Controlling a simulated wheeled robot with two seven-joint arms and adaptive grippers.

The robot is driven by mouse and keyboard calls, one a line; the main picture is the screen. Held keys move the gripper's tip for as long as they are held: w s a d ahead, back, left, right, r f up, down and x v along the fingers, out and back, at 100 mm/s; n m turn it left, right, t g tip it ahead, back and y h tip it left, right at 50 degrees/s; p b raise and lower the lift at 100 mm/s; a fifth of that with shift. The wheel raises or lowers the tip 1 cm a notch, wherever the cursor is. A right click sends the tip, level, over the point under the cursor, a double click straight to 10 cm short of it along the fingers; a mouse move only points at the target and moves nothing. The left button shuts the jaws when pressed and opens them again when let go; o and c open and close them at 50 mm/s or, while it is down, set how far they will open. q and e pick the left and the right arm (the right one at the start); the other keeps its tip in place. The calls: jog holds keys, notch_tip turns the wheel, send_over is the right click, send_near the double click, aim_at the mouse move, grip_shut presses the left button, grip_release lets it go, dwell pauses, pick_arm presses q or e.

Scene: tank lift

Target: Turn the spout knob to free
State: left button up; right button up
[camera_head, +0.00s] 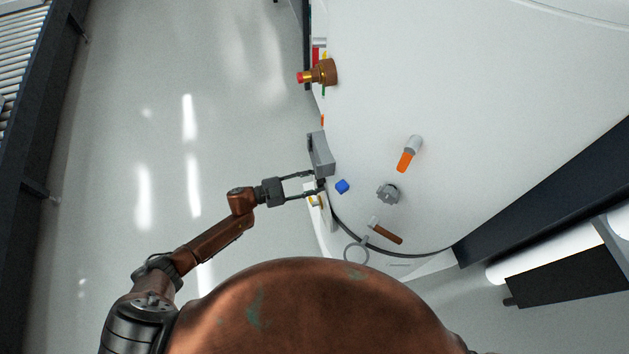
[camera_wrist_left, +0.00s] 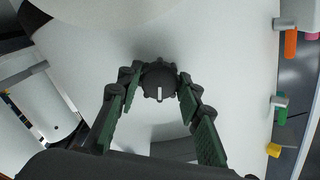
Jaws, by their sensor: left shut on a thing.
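The knob (camera_wrist_left: 159,78) is dark and round with a lobed rim and a white pointer mark, on the pale tank wall in the left wrist view. The mark points toward the bottom of that picture. My left gripper (camera_head: 317,182) reaches in from the left to the tank's left edge in the head view. In the left wrist view its two green-padded fingers (camera_wrist_left: 161,90) sit on either side of the knob, shut on it. The knob cannot be made out in the head view. No free or locked label is readable. My right gripper is not in view.
The white tank (camera_head: 480,90) carries a grey box (camera_head: 321,155) beside my gripper, a blue block (camera_head: 342,186), a grey knob (camera_head: 388,194), an orange-handled lever (camera_head: 405,160) and a brown-handled lever (camera_head: 386,233). A brass valve (camera_head: 320,73) juts from its edge. Floor on the left is clear.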

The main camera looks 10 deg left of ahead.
pick_arm(q)
jog(key=shift+f+n, duration=0.1)
jog(key=shift+n, duration=0.2)
jog(key=o, duration=1.2)
jog(key=shift+c, duration=0.2)
jog(key=v, duration=1.2)
